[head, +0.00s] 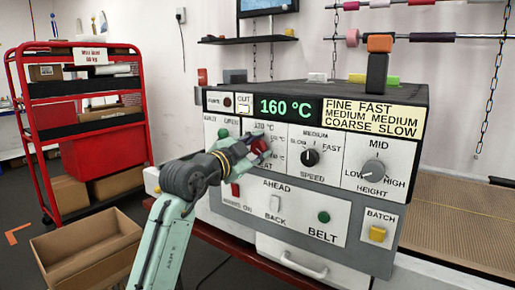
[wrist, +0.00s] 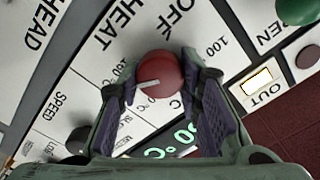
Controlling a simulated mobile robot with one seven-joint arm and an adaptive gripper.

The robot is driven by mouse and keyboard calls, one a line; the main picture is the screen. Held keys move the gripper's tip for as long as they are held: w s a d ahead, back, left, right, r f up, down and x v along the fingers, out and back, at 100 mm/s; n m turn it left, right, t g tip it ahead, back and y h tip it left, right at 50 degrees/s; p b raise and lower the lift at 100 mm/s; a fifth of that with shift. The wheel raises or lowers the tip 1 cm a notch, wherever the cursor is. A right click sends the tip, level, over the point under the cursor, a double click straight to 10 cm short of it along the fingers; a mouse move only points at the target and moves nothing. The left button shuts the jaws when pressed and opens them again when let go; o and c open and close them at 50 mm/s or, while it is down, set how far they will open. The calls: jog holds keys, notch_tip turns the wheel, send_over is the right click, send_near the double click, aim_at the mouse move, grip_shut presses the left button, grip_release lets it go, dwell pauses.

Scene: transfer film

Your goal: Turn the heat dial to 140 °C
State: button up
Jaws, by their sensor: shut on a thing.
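The red heat dial (wrist: 161,72) sits on the white panel, with a pale pointer line running toward the left in the wrist view. It also shows in the head view (head: 261,146), partly hidden by my gripper. My gripper (head: 252,150) is shut on the dial, one finger on each side, as the wrist view also shows. HEAT, OFF and 100 °C labels surround the dial; other scale marks are partly covered by the fingers. The green display (head: 287,107) reads 160 °C.
The speed knob (head: 310,157) is just right of my gripper, and the height knob (head: 375,171) is farther right. A red switch (head: 235,190) and the ahead/back switch (head: 275,203) lie below. A red rack (head: 85,125) and an open carton (head: 88,250) stand left.

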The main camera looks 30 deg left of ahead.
jog(key=c, duration=0.3)
jog(key=shift+c, duration=0.2)
jog(key=n, duration=0.4)
jog(key=shift+n, duration=0.4)
jog(key=n+p, duration=0.1)
jog(key=n, duration=0.2)
jog(key=shift+r, duration=0.1)
jog(key=shift+a+n+p, duration=0.15)
jog(key=shift+n+p, duration=0.65)
jog(key=shift+n, duration=1.2)
jog(key=o, duration=1.1)
